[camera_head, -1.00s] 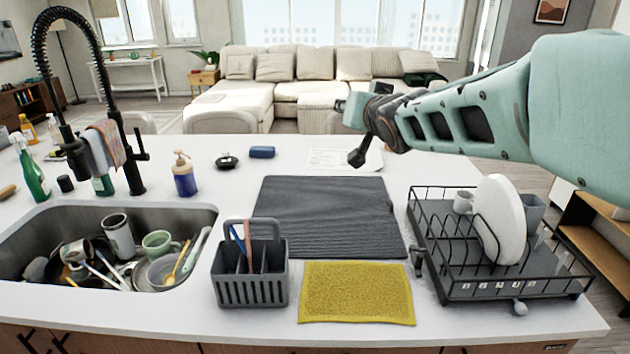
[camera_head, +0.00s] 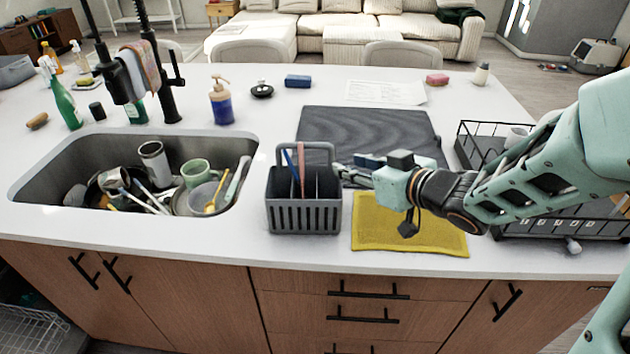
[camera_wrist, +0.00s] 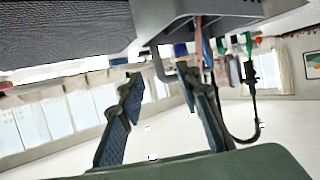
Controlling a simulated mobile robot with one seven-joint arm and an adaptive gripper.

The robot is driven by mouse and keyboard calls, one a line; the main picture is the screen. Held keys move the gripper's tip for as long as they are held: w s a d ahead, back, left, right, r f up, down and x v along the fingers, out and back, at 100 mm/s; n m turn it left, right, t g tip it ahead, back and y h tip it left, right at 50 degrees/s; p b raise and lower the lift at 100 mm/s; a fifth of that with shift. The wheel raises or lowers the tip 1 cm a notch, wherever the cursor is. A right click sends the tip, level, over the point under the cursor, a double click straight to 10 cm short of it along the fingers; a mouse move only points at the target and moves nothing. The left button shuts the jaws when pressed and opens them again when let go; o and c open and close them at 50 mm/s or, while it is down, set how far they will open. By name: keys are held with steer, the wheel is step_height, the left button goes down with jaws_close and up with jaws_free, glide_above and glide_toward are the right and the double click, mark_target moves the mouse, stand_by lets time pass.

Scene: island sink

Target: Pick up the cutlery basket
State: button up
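The dark grey cutlery basket (camera_head: 303,216) stands upright on the white counter, between the sink and the yellow mat. Its arched handle rises above the rim, and a blue and a reddish utensil stick up from it. My gripper (camera_head: 345,173) is just right of the basket, pointing left at about handle height. In the wrist view, which looks upside down, the two fingers of my gripper (camera_wrist: 162,80) are spread apart. The basket (camera_wrist: 205,10) is at the top, with part of its handle hanging near the fingertips. I cannot tell whether they touch.
The sink (camera_head: 60,165) at left holds dishes. The yellow mat (camera_head: 430,235) lies under my wrist. A dark board (camera_head: 365,125) lies behind it. A black dish rack (camera_head: 480,150) at right is partly hidden by my arm. A soap bottle (camera_head: 221,105) stands behind the sink.

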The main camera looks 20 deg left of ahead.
mark_target(333, 157)
steer(key=x, duration=0.9)
steer(key=shift+w+b, duration=0.2)
steer(key=shift+b, duration=0.1)
steer(key=shift+r, duration=0.1)
steer(key=shift+d, duration=0.1)
jaws_close()
